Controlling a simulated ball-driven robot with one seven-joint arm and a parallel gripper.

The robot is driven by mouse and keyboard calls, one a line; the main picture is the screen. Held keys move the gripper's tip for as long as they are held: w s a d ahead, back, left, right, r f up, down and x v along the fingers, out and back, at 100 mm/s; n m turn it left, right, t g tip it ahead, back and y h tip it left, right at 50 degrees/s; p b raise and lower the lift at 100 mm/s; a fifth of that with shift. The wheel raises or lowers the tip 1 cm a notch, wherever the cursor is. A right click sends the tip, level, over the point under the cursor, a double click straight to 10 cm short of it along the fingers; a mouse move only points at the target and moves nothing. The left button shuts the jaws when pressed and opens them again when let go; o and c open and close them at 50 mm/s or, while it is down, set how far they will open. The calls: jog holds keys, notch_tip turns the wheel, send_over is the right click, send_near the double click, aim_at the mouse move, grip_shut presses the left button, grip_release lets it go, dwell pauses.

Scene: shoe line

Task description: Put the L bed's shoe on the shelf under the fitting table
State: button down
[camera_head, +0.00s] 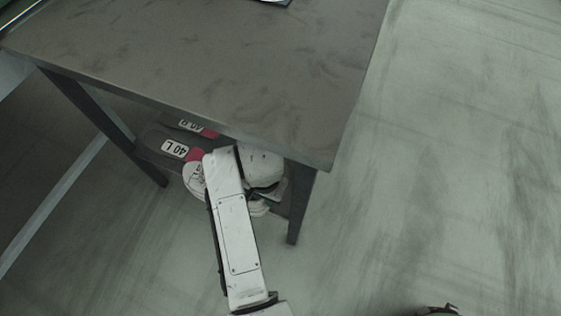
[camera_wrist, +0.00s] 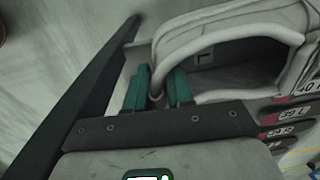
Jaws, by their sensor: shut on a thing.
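The fitting table (camera_head: 220,55) is a grey, scuffed table with dark legs. The shelf (camera_head: 150,140) sits low under it and is mostly hidden by the tabletop and my arm. In the wrist view my gripper (camera_wrist: 158,90) has its green fingers shut on the rim of a pale grey-white shoe (camera_wrist: 230,28). The shoe's opening faces the camera, and a small tag marked L shows inside. In the head view my white arm reaches under the table's front edge, where the gripper is hidden. I cannot tell whether the shoe touches the shelf.
Dark pieces with pink ends, labelled 40 L (camera_head: 174,149) and 40 R (camera_head: 190,126), lie under the table. More labelled pieces, such as 39 R (camera_wrist: 277,133), show in the wrist view. A dark table leg (camera_head: 299,205) stands close right of my arm.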

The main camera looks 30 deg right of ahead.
jog(key=w+d+f+b, duration=0.1)
jog(key=w+d, duration=0.1)
jog(key=w+d+f+b, duration=0.1)
jog(key=w+d+b, duration=0.1)
jog(key=d, duration=0.1)
jog(key=w+d+f+b, duration=0.1)
jog(key=d, duration=0.2)
jog(key=shift+w+d+f+b, duration=0.1)
jog(key=shift+w+f+b, duration=0.2)
jog(key=shift+w+f, duration=0.1)
jog(key=c, duration=1)
grip_release()
jog(key=shift+r, duration=0.15)
notch_tip(320, 180, up, 8)
jog(key=p, duration=0.4)
jog(key=shift+f, duration=0.25)
jog(key=shift+s, duration=0.1)
